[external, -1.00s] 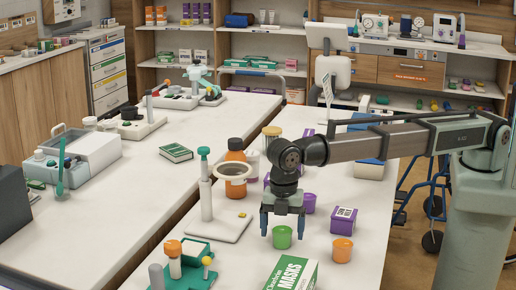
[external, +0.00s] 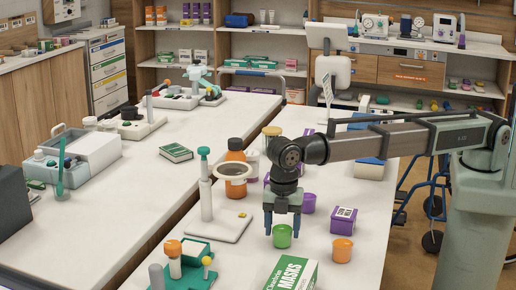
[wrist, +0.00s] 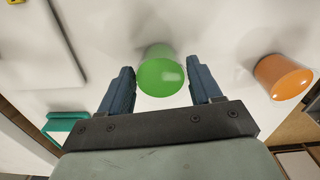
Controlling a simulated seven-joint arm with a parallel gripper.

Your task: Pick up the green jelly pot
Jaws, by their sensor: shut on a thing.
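The green jelly pot (external: 282,238) stands upright on the white table, just beyond the masks box. It also shows in the wrist view (wrist: 160,76). My gripper (external: 282,228) points down from above with its blue fingers on either side of the pot, and it is shut on the pot. In the wrist view my gripper (wrist: 163,88) has one finger to the left and one to the right of the pot. The pot looks to be at table height; I cannot tell any clear gap under it.
An orange pot (external: 342,250), a purple pot (external: 309,204) and a purple box (external: 344,220) stand to the right. A green and white masks box (external: 292,273) is in front. A white stand with a ring (external: 207,200) and an orange bottle (external: 236,180) are to the left.

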